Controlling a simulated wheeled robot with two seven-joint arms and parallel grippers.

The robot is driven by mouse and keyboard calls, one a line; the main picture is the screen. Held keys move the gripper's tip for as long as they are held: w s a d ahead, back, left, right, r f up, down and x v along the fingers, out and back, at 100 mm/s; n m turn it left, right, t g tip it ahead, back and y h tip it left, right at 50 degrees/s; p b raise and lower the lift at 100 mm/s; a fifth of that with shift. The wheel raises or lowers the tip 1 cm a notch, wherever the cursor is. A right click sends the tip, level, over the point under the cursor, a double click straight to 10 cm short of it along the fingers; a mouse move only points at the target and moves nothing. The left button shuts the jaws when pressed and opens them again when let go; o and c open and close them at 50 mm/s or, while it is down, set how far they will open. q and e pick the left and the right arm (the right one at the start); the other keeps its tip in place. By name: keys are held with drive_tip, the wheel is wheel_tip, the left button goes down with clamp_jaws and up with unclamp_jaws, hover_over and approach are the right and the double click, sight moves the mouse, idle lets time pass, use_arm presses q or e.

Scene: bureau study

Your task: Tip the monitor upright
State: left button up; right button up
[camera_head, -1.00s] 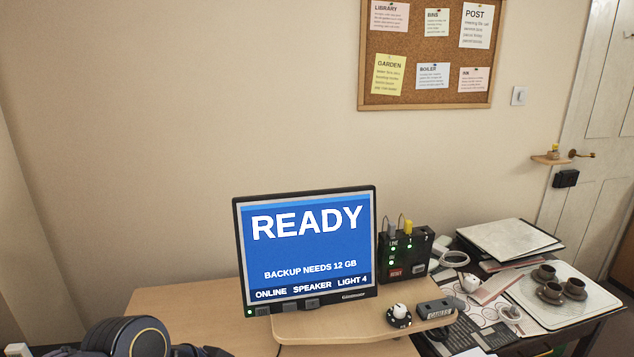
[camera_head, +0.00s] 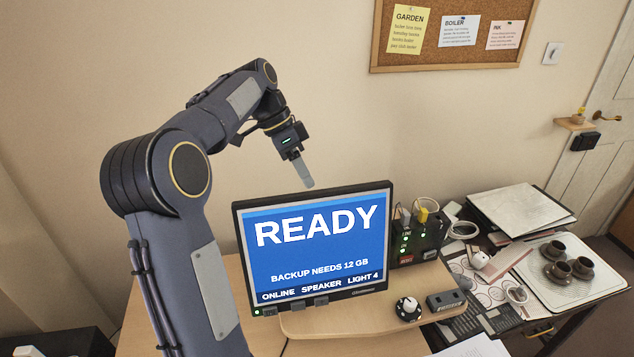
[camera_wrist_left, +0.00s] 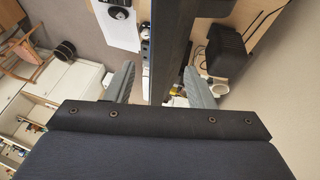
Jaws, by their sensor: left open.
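The monitor (camera_head: 315,240) stands on the wooden desk with its blue "READY" screen facing me. How far it leans is hard to tell. My left gripper (camera_head: 305,178) hangs fingers down just above the monitor's top edge, near its middle. In the left wrist view my left gripper (camera_wrist_left: 160,84) is open, with its two grey fingers apart. The dark top edge of the monitor (camera_wrist_left: 171,50) runs between them in that picture, and I see no contact. My right gripper is in neither view.
A black box with cables (camera_head: 418,235), a round knob (camera_head: 408,308) and a small grey device (camera_head: 446,300) sit right of the monitor. Further right, a tray (camera_head: 583,292) holds brown cups. A corkboard (camera_head: 450,62) hangs on the wall behind.

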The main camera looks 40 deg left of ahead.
sight(314, 192)
use_arm(q)
drive_tip(key=x, duration=0.5)
clamp_jaws()
